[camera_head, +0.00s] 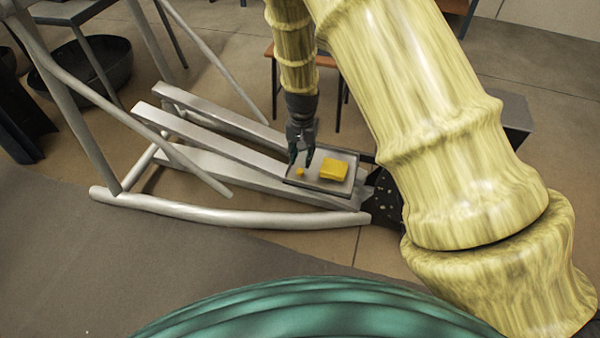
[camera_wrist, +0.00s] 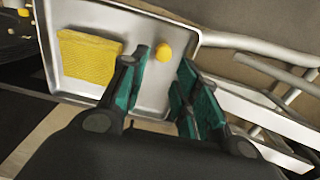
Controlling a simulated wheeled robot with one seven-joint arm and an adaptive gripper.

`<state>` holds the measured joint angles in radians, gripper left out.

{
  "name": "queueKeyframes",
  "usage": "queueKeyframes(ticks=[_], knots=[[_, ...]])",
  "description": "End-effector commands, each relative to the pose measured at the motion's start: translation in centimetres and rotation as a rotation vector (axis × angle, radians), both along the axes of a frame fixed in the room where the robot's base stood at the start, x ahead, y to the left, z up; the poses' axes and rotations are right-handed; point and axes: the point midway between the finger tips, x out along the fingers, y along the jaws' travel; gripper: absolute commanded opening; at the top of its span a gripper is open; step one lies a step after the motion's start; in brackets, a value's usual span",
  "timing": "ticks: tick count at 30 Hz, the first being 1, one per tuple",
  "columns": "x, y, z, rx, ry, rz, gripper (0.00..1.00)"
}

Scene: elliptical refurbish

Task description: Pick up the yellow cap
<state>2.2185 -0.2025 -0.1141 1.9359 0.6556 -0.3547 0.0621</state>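The small yellow cap (camera_head: 300,172) lies on a metal tray (camera_head: 310,183), left of a larger yellow block. In the wrist view the cap (camera_wrist: 164,51) rests on the tray near its edge, beyond my fingertips and roughly between them. My gripper (camera_head: 301,160) points down above the left part of the tray. In the wrist view its teal fingers (camera_wrist: 163,72) are spread apart with nothing between them. The gap in height between fingertips and cap is hard to judge.
The tray is on a grey metal frame (camera_head: 235,215) with tubes and beams. A dark perforated plate (camera_head: 386,200) stands at the tray's right.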

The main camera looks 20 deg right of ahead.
Motion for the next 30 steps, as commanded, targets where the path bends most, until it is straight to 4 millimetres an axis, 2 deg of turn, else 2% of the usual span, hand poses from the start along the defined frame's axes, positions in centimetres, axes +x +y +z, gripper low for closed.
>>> queueKeyframes(ticks=[5,15,23,24,27,30], knots=[[-0.2,0.2,-1.0,0.000,0.000,0.000,0.31],[-0.6,0.7,-5.0,0.000,-0.001,0.000,0.31],[-0.5,0.7,-5.2,0.001,-0.003,0.000,0.31],[-0.5,0.7,-5.2,0.001,-0.003,0.000,0.25],[-0.6,0.7,-5.2,0.001,-0.003,0.000,0.15],[-0.6,0.7,-5.2,0.001,-0.003,0.000,0.12]])
